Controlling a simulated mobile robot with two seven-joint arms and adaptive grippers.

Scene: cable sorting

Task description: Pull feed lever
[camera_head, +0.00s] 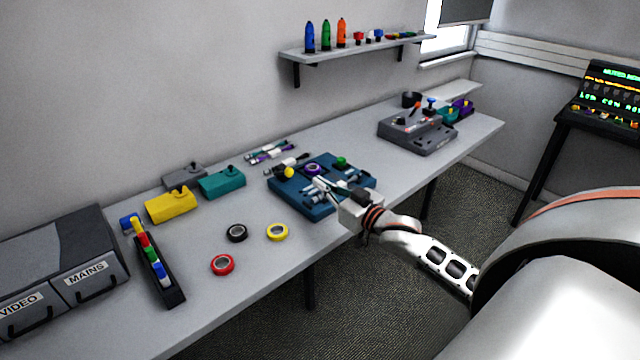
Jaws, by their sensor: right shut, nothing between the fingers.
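A blue workboard (292,199) lies on the table, with a yellow knob (289,172), a purple ring (313,169), a green knob (341,161) and small grey fittings on it. My right gripper (324,186) is over the front part of this board, shut and empty. It and its wrist hide part of the board. I cannot tell whether its fingertips touch a fitting. No part is clearly marked as the feed lever. A grey machine (418,143) with upright knobs and levers stands farther back on the table. My left gripper is not in view.
Yellow (172,206), teal (222,183) and grey boxes stand left of the board. Red (222,265), black and yellow tape rolls lie in front. Cables (270,152) lie behind. Drawers (92,285) stand at the left end. A console (605,100) stands far right.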

